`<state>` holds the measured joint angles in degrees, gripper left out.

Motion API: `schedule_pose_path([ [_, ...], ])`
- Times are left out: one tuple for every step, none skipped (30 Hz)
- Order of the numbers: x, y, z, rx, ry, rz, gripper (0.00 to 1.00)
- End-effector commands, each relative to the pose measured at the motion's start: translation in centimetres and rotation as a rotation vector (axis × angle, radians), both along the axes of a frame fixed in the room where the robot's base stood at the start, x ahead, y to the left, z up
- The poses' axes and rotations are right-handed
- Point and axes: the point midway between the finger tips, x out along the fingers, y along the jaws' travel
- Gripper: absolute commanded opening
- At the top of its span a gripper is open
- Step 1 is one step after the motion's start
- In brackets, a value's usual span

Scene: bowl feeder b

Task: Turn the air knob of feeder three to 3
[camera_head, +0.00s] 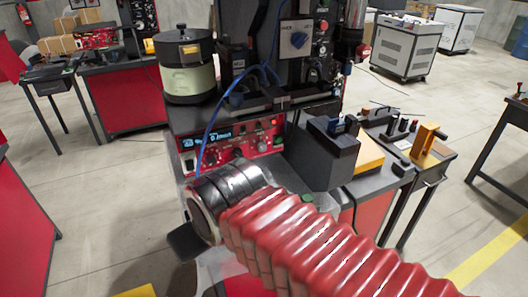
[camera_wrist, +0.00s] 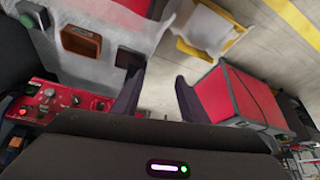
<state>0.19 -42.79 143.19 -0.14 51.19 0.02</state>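A feeder station stands ahead in the head view. It has a bowl (camera_head: 188,80) with a black top and pale green band, and a red control panel (camera_head: 262,143) with a lit display and several small knobs and buttons. I cannot read a feeder number or tell which knob is the air knob. In the wrist view the red panel (camera_wrist: 62,103) is at the left, beside my gripper (camera_wrist: 158,92). My gripper's two dark fingers are apart with nothing between them. My arm hides its fingers in the head view.
Right of the panel stand a dark box (camera_head: 327,157) and a side bench (camera_head: 425,160) with small parts. A thin blue hose (camera_head: 211,122) hangs in front of the panel's left part. Bare floor (camera_head: 110,210) lies to the left.

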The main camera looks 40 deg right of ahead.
Motion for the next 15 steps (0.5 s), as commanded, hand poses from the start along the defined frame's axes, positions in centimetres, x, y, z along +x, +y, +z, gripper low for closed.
schedule_pose_path([
  [0.3, -0.3, -0.1, -0.003, -0.004, -0.006, 0.43],
  [0.6, -0.5, -0.1, -0.007, -0.010, -0.013, 0.44],
  [1.1, -0.9, -0.2, -0.012, -0.017, -0.021, 0.44],
  [1.6, -1.6, -0.3, -0.019, -0.027, -0.032, 0.44],
  [2.1, -2.2, -0.4, -0.026, -0.037, -0.042, 0.44],
  [2.9, -3.0, -0.6, -0.037, -0.052, -0.057, 0.44],
  [3.6, -3.7, -0.7, -0.048, -0.066, -0.069, 0.44],
  [4.3, -4.4, -0.8, -0.057, -0.081, -0.082, 0.44],
  [5.3, -5.4, -1.0, -0.074, -0.103, -0.097, 0.44],
  [6.0, -6.3, -1.2, -0.085, -0.119, -0.109, 0.44],
  [6.8, -7.1, -1.3, -0.097, -0.137, -0.121, 0.44],
  [7.8, -8.3, -1.5, -0.114, -0.161, -0.136, 0.44],
  [8.5, -9.2, -1.7, -0.126, -0.180, -0.147, 0.44],
  [9.2, -10.0, -1.8, -0.138, -0.197, -0.155, 0.44],
  [10.0, -11.2, -2.1, -0.153, -0.220, -0.166, 0.44],
])
